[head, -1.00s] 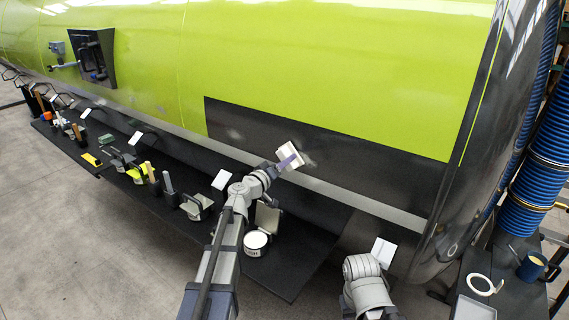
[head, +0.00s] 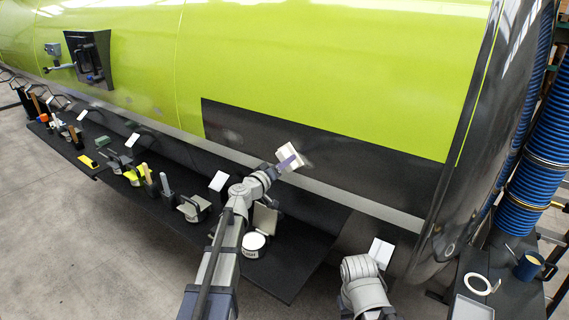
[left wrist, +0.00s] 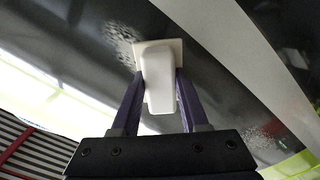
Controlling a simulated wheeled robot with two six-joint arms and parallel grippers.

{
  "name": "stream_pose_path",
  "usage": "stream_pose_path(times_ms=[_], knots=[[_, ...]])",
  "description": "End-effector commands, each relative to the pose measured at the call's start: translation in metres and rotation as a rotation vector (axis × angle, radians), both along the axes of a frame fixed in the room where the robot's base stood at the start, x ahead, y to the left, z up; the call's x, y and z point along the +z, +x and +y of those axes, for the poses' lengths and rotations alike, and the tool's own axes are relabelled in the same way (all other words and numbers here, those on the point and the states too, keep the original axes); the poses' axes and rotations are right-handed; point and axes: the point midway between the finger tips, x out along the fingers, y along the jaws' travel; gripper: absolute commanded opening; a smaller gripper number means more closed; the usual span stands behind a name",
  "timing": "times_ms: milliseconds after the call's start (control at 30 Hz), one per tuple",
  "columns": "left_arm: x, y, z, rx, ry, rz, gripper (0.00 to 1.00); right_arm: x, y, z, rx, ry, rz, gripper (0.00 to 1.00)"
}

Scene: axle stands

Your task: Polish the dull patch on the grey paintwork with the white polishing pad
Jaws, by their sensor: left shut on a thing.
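My left gripper (head: 285,162) is shut on the white polishing pad (head: 290,155), in front of the dark grey paintwork (head: 370,158) below the lime green. In the left wrist view the purple fingers (left wrist: 154,98) grip the pad's white block (left wrist: 158,78), with its flat square plate facing the paint. A speckled, dull pale patch (left wrist: 121,36) shows beside the plate's upper left edge. Another speckled pale area (left wrist: 264,134) lies at the lower right. I cannot tell whether the pad touches the paint. Only part of my right arm shows, at bottom centre in the head view.
A dark low shelf (head: 285,280) under the vehicle holds tools, blocks and a round white tin (head: 254,244). At the right stand a dark bench with a mug (head: 528,265) and a white ring (head: 477,284), and blue hoses (head: 535,170). Open floor lies left.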

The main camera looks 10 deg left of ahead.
Motion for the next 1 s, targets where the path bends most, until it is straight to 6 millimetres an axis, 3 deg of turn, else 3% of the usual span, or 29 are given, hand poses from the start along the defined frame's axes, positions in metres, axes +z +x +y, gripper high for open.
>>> stream_pose_path(times_ms=[333,800,1000], knots=[[0.0,-0.005,-0.012,-0.004,0.0,0.0,0.0,0.0,0.0,0.0,0.0,0.0,0.0,0.5],[0.0,-0.018,-0.051,-0.006,0.0,0.0,0.0,0.0,0.0,0.0,0.0,0.0,0.0,0.5],[0.0,-0.018,-0.052,-0.006,0.0,0.0,0.0,0.0,0.0,0.0,0.0,0.0,0.0,0.5]])
